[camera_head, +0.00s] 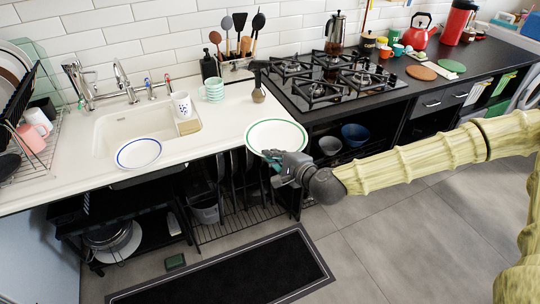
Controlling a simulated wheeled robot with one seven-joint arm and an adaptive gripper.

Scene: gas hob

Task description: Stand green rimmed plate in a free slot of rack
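The green rimmed plate (277,136) is white with a green ring near its edge. It lies flat or nearly so at the front edge of the counter, right of the sink. My gripper (270,157) is at the plate's near rim, its fingers pointing left and overlapping the rim in the picture. Whether the fingers are closed on the rim is too small to tell. The rack (42,150) stands at the far left of the counter, cut by the picture edge. Plates (13,68) stand upright at its back; its free slots cannot be made out clearly.
A blue rimmed plate (138,153) lies at the sink's front edge. Pink (31,138) and white mugs are at the rack. The hob (335,78) is at right.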

